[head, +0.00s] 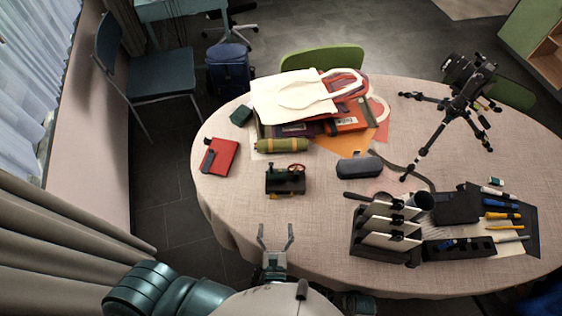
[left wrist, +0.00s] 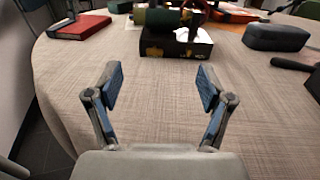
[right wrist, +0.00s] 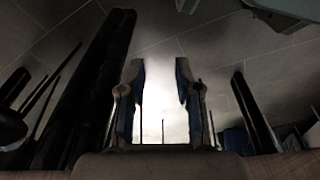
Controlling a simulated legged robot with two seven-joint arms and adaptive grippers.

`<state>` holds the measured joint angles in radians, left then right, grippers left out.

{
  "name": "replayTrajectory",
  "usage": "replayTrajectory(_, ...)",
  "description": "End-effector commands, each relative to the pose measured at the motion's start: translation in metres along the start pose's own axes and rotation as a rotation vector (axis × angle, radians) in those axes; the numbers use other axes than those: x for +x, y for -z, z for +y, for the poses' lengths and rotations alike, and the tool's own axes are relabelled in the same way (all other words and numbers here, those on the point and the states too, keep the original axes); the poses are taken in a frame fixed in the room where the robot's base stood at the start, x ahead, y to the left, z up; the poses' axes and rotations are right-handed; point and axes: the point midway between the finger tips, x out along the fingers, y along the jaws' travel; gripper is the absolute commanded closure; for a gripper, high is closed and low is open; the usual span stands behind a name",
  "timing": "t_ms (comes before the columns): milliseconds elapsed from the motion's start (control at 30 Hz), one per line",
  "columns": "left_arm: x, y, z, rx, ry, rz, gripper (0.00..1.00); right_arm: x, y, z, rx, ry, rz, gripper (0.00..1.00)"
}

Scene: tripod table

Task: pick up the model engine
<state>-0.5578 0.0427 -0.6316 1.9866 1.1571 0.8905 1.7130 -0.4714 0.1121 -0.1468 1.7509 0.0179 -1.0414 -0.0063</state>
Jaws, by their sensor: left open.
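The model engine (head: 285,179) stands on the table, a small dark machine with a red wheel on a black base. In the left wrist view its black base (left wrist: 168,42) shows at the top, and its upper part is cut off by the frame. My left gripper (head: 276,232) is open and empty at the table's front edge, short of the engine and pointing at it. Its two fingers (left wrist: 160,82) are wide apart with bare tablecloth between them. My right gripper (right wrist: 158,80) is open and empty, away from the engine, with grey floor behind it.
A red book (head: 219,157) lies left of the engine, a green cylinder (head: 282,145) behind it. A dark case (head: 360,167) lies to its right. A black rack (head: 385,245) and a tripod (head: 462,95) stand farther right. The cloth between left gripper and engine is clear.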

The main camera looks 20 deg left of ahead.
Motion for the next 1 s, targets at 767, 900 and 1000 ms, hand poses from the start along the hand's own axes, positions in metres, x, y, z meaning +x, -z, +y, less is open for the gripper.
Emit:
replayTrajectory(767,0.126,0.001,0.004,-0.005,0.001,0.003,0.20,0.034,-0.026,-0.004,-0.007,-0.006,-0.019,0.67)
replayTrajectory(900,0.144,0.001,0.002,-0.001,0.001,-0.001,0.20,0.038,-0.032,-0.002,-0.007,-0.003,-0.022,0.67)
replayTrajectory(1000,0.160,0.002,0.003,-0.001,0.002,-0.001,0.20,0.043,-0.036,-0.002,-0.008,-0.002,-0.024,0.67)
